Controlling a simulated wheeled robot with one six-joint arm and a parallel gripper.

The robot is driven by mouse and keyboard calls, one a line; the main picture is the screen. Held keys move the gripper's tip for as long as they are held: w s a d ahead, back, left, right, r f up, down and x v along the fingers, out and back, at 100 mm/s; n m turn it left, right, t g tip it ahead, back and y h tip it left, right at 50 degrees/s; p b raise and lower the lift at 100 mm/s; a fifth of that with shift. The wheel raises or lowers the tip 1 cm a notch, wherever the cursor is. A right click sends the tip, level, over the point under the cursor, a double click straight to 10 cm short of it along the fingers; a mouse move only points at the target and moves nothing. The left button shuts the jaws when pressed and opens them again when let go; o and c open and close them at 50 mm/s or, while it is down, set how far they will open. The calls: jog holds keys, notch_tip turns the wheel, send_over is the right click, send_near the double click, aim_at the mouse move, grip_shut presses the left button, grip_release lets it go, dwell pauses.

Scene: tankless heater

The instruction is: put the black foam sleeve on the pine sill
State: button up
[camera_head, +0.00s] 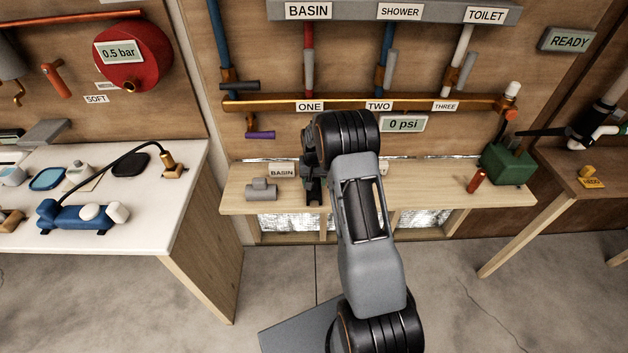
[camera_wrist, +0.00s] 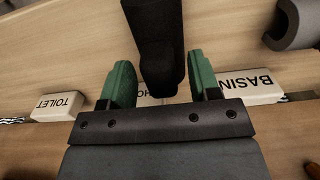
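A long black piece that looks like the foam sleeve (camera_wrist: 158,40) lies between the green fingers of my gripper (camera_wrist: 161,75) in the wrist view. In the head view, my gripper (camera_head: 313,188) is over the pine sill (camera_head: 420,198), right of a grey sleeve-like fitting (camera_head: 262,190); the black piece cannot be clearly told apart from the dark gripper there. The pale wood of the sill (camera_wrist: 60,60) lies beneath in the wrist view. Whether the black piece touches the wood is unclear.
Sill labels read BASIN (camera_wrist: 247,86) and TOILET (camera_wrist: 57,106); the one between is mostly covered. A red cylinder (camera_head: 477,181) and green box (camera_head: 508,164) stand at the sill's right. A copper manifold (camera_head: 350,103) runs above. My arm covers the sill's middle.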

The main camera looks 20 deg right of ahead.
jog(key=s+a+r, duration=0.1)
jog(key=s+r, duration=0.1)
jog(key=r, duration=0.7)
jog(key=s+a+r, duration=0.1)
jog(key=a+r, duration=0.1)
jog(key=r, duration=0.6)
jog(key=s+a+r+n+t, duration=0.1)
jog(key=s+a, duration=0.3)
jog(key=s, duration=0.7)
jog(key=s+a+r+n+t, duration=0.2)
jog(key=s+a+r+n, duration=0.1)
jog(key=s, duration=0.9)
jog(key=shift+s+a+r+n+t, duration=0.2)
jog(key=shift+a+r+n+t, duration=0.15)
jog(key=shift+a+r, duration=0.45)
jog(key=shift+a, duration=0.15)
